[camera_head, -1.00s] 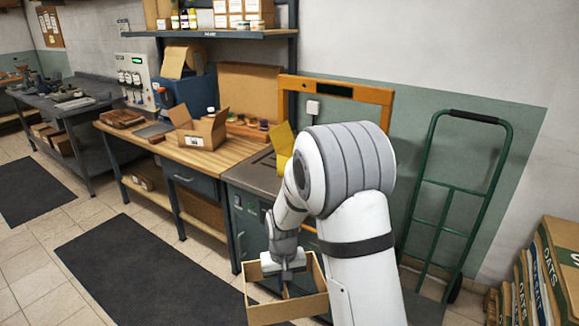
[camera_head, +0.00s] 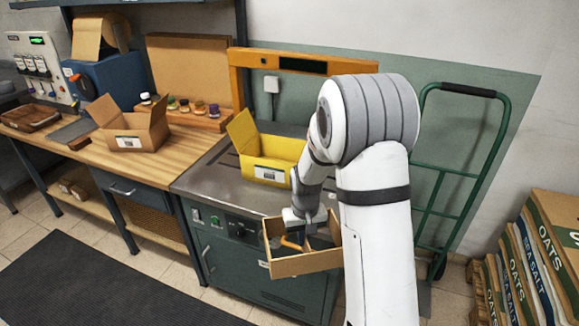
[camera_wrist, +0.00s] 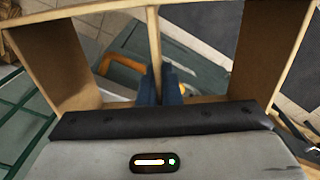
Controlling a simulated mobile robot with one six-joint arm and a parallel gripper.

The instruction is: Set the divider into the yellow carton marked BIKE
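The divider (camera_head: 304,263), a tan cardboard piece with side walls and a middle partition, hangs in front of the steel bench. My gripper (camera_wrist: 160,88) is shut on its middle partition (camera_wrist: 153,45) in the wrist view. My arm hides the carton's right end.
The steel bench top (camera_head: 222,185) is clear left of the carton. An orange frame (camera_head: 240,88) stands behind it. An open brown carton (camera_head: 135,133) and a row of small jars (camera_head: 199,107) are on the wooden bench. A green hand truck (camera_head: 425,165) stands at right.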

